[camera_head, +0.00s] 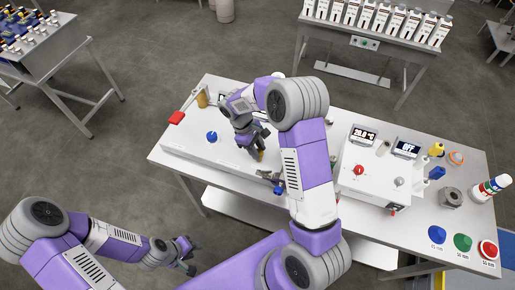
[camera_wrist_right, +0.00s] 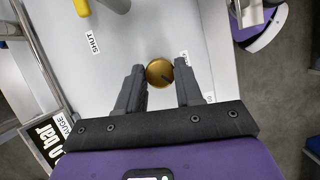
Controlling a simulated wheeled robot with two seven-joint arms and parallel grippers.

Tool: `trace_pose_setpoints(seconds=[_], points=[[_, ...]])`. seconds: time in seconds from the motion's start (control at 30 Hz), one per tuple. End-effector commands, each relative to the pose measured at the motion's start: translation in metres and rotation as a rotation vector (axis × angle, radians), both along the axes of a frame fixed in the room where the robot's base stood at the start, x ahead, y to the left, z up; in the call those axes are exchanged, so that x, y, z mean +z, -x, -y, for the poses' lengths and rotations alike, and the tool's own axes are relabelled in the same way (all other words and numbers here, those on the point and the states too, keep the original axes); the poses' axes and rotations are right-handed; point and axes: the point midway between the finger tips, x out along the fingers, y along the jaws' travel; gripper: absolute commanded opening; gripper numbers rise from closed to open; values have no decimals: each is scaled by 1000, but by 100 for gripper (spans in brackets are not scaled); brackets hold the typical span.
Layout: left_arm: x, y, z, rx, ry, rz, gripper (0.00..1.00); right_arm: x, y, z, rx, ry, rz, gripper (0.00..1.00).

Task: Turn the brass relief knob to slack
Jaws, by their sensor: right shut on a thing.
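The brass relief knob (camera_wrist_right: 159,73) is a round gold knob with a dark mark on its face, on a pale panel. In the right wrist view my right gripper (camera_wrist_right: 160,88) has one finger on each side of the knob and is shut on it. In the head view the right gripper (camera_head: 257,150) points down at the panel, and only a bit of the brass knob (camera_head: 261,156) shows beneath it. My left gripper (camera_head: 187,256) hangs low at the left, away from the table; whether it is open or shut is unclear.
A white box with a red knob (camera_head: 358,170) is to the right. A "SHUT" label (camera_wrist_right: 93,43) and a gauge display (camera_wrist_right: 45,138) show in the wrist view.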

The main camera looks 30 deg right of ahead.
Motion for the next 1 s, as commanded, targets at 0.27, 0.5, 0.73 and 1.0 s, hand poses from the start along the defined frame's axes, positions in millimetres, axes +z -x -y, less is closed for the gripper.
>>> trace_pose_setpoints(seconds=[0.27,0.5,0.73,1.0], points=[[-4,0,0,0,0,0,34,0,1,-2,267,0,1,5],[-7,0,0,0,0,0,34,0,2,-2,490,1,1,5],[-10,0,0,0,0,0,34,0,3,-3,668,-1,1,5],[-12,0,0,0,0,0,34,0,4,-3,804,0,1,5]])
